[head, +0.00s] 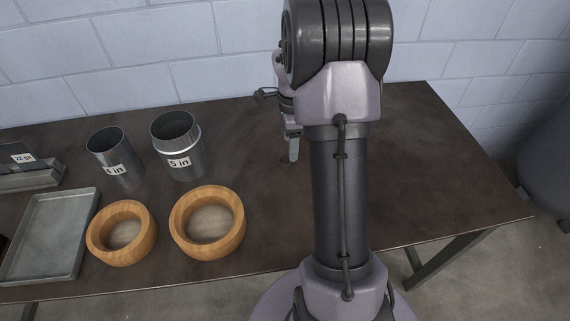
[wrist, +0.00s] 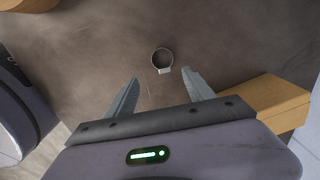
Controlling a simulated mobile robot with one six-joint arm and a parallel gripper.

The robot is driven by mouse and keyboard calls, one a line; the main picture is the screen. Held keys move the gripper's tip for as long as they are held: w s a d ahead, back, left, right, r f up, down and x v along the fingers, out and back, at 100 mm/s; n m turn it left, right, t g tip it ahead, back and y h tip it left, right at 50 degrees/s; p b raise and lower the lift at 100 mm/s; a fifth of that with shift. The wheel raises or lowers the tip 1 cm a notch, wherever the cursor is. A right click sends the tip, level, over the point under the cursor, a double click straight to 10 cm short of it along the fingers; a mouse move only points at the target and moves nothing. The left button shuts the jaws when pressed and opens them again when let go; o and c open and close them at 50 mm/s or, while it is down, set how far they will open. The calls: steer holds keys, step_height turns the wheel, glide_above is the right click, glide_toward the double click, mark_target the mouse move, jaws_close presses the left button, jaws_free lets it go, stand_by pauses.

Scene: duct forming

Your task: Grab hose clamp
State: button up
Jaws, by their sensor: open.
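The hose clamp (wrist: 162,60) is a small thin metal ring with a little pale block on its near side. It lies flat on the dark table in the wrist view, just beyond my fingertips and roughly centred between them. My gripper (wrist: 160,77) is open, with its two grey fingers spread and nothing between them. In the head view my gripper (head: 293,150) points down over the table, partly behind my arm. I cannot make out the clamp in the head view.
Left of my arm on the table (head: 440,180) are two wooden rings (head: 107,212) (head: 237,222), metal cylinders labelled "4 in" (head: 113,160) and "5 in" (head: 185,150), and a grey tray (head: 75,240). A wooden block (wrist: 270,105) is beside my gripper in the wrist view.

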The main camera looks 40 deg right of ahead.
mark_target(287, 159)
steer(key=f+b, duration=0.1)
steer(key=f, duration=0.2)
steer(key=w+f+b, duration=0.1)
steer(key=f+b, duration=0.1)
steer(key=f, duration=0.1)
steer(key=shift+w+a+f, duration=0.15)
steer(key=shift+a+f, duration=0.05)
steer(key=shift+f, duration=0.1)
steer(key=shift+r, duration=0.15)
steer(key=shift+c, duration=0.6)
jaws_close()
